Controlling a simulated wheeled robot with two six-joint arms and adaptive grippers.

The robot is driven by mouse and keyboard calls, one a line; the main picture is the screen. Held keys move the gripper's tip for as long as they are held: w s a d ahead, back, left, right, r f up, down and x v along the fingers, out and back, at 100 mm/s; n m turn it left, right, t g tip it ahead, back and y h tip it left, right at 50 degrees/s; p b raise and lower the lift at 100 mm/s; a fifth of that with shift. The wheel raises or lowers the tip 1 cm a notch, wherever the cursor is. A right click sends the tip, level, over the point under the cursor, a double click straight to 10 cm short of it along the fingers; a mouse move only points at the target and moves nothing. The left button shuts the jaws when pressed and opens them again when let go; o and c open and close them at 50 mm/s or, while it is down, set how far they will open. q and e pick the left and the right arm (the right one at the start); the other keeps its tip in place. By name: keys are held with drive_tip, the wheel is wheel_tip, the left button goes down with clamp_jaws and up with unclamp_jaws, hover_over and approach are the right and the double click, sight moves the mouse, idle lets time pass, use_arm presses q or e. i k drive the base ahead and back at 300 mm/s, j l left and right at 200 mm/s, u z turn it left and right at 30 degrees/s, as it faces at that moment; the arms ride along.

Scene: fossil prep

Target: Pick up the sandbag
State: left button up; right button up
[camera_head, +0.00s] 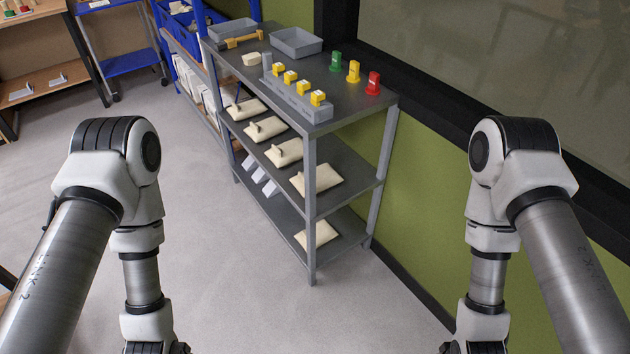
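Several cream sandbags lie in a row on the middle shelf of the grey shelf unit (320,128). The nearest sandbag (317,181) is at the shelf's right end, with others behind it (284,152), (266,129) and (248,109). One more sandbag (317,235) lies on the bottom shelf. My two arms come down at the left and right of the picture, both well apart from the shelf unit. Their lower ends are cut off by the bottom edge, so neither gripper shows.
The unit's top holds grey trays (297,42), a grey block with yellow pieces (297,92), and green, yellow and red pieces (373,84). White angled items (264,182) stand on the bottom shelf. A green wall is behind. The floor (235,250) in front is clear.

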sight(327, 177)
drive_tip(key=i+l+z, duration=0.15)
drive_tip(key=l, duration=0.3)
drive_tip(key=i+l+z, duration=0.15)
drive_tip(key=i+l, duration=0.15)
drive_tip(key=i+l+z, duration=0.15)
drive_tip(key=l, duration=0.35)
drive_tip(key=i+j, duration=0.4)
drive_tip(key=j, duration=0.2)
